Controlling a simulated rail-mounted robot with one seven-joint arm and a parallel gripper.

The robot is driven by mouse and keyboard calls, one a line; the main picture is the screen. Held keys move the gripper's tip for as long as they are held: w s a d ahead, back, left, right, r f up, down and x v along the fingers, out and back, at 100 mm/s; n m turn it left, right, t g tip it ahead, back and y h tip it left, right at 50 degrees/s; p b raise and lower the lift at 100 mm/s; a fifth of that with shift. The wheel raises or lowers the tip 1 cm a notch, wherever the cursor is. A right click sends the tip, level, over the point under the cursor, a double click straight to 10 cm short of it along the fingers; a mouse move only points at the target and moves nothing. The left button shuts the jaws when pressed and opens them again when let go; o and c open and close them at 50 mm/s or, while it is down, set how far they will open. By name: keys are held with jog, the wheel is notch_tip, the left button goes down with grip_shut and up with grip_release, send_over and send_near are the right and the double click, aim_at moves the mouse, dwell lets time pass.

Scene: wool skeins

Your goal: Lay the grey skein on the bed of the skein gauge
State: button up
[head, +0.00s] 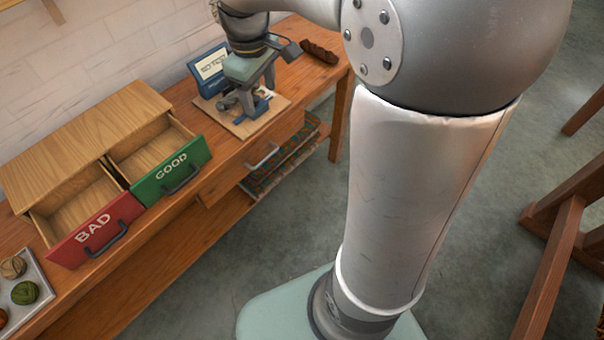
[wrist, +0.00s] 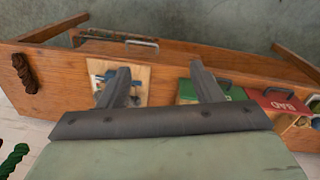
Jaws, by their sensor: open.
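The skein gauge (head: 262,106) stands on a wooden board (head: 238,128) at the far part of the bench, with blue parts and a tilted display (head: 211,66) behind it. In the wrist view the gauge (wrist: 102,79) shows partly behind my left finger. My gripper (head: 247,90) is over the gauge in the head view, open, with its fingers (wrist: 160,68) wide apart and nothing seen between them. The gauge bed is largely hidden by my gripper.
A dark brown skein (head: 320,53) lies on the bench right of the gauge. A tray (head: 42,283) of wool balls is at lower left. A green skein (wrist: 14,158) shows in the wrist view.

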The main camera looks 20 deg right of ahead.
jog(key=s+f+m, duration=0.3)
jog(key=s, duration=0.6)
jog(key=s+f+m, duration=0.3)
jog(key=s+m, duration=0.1)
jog(key=s, duration=0.5)
jog(key=shift+s+d+y, duration=0.3)
jog(key=shift+d, duration=0.15)
